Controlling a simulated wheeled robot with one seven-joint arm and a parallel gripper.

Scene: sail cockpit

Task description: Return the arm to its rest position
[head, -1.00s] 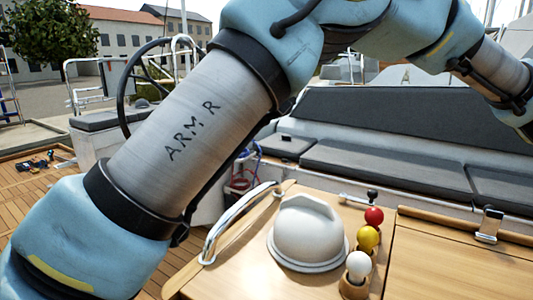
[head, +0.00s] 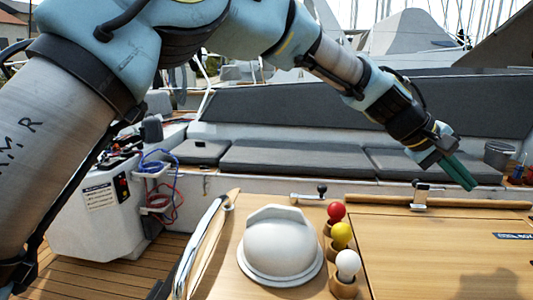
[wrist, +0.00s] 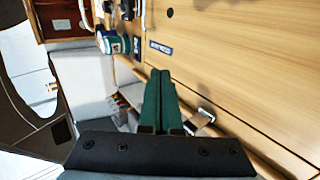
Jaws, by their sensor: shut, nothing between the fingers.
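My arm reaches across the top of the head view from the left. My gripper (head: 460,172) has green fingers, shut together and empty, in the air near the far edge of the wooden table (head: 440,250). In the wrist view, my gripper (wrist: 160,85) shows its two green fingers side by side, with the wooden table top (wrist: 240,70) beyond and to the right. Nothing is held between the fingers.
A metal latch (head: 421,195) sits at the table's far edge. Grey cushioned seats (head: 290,160) lie behind. A white console (head: 100,213) stands at left.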

